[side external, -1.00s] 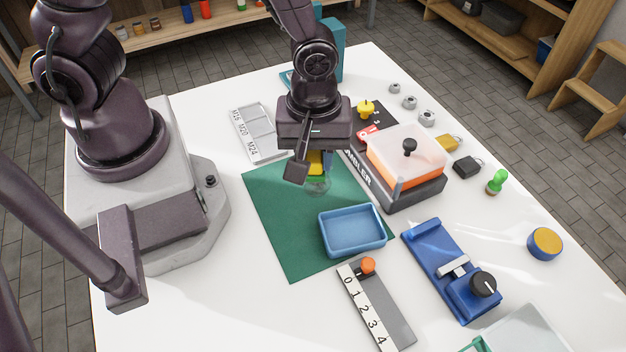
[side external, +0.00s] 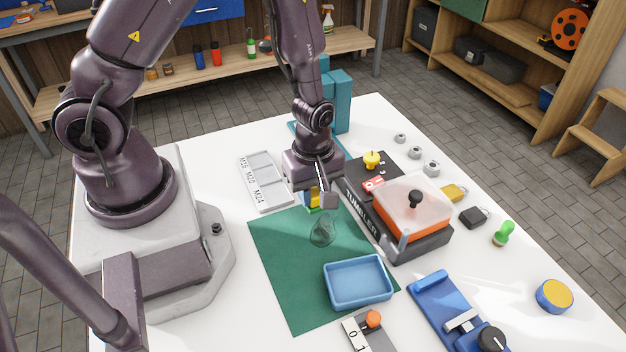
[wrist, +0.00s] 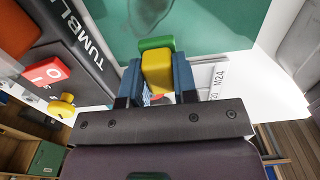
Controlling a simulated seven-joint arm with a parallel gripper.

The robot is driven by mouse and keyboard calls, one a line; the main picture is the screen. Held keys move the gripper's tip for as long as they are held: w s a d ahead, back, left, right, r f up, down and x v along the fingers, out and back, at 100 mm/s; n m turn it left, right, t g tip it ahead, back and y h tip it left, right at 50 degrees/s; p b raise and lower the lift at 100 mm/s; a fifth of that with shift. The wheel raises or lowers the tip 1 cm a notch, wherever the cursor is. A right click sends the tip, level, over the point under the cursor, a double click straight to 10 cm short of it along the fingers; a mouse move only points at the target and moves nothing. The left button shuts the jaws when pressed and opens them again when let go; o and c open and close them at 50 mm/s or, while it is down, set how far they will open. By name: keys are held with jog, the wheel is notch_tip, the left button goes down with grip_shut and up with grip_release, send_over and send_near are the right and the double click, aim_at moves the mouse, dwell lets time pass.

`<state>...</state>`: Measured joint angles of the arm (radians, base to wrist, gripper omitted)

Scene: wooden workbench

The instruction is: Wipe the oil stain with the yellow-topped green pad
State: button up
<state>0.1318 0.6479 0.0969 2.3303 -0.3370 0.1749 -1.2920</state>
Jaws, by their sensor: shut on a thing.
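The green pad (wrist: 156,43) with its yellow top (wrist: 156,72) is held between the blue fingers of my gripper (wrist: 157,78). In the side view my gripper (side external: 314,196) is shut on it at the back edge of the dark green mat (side external: 285,275), and the arm partly hides the pad. I cannot tell whether the pad touches the surface. The oil stain (side external: 323,231) is a dark, glossy oval patch on the mat, just in front of the pad. Part of the stain (wrist: 152,12) shows at the top of the wrist view.
A blue tray (side external: 358,281) sits on the mat's front right corner. The orange-and-black tumbler (side external: 413,213) stands close to the right of my gripper. A grey labelled tray (side external: 265,181) lies behind left. The mat's left part is bare.

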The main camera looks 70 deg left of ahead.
aim_at(317, 206)
jog(key=shift+f, duration=0.85)
notch_tip(317, 206, down, 2)
jog(key=shift+d+r, duration=0.2)
jog(key=shift+d, duration=0.65)
jog(key=shift+c, duration=0.3)
jog(key=shift+d+f, duration=0.2)
jog(key=shift+d, duration=2.4)
jog(key=shift+d+f, duration=0.1)
jog(key=shift+d, duration=0.25)
jog(key=shift+a, duration=3.9)
jog(key=shift+w+d, duration=0.1)
jog(key=shift+w, duration=0.35)
jog(key=shift+w+d, duration=0.15)
jog(key=shift+w, duration=0.1)
jog(key=shift+d, duration=3.85)
jog(key=shift+a, duration=3.85)
jog(key=shift+a+r, duration=0.2)
jog(key=shift+r, duration=3.9)
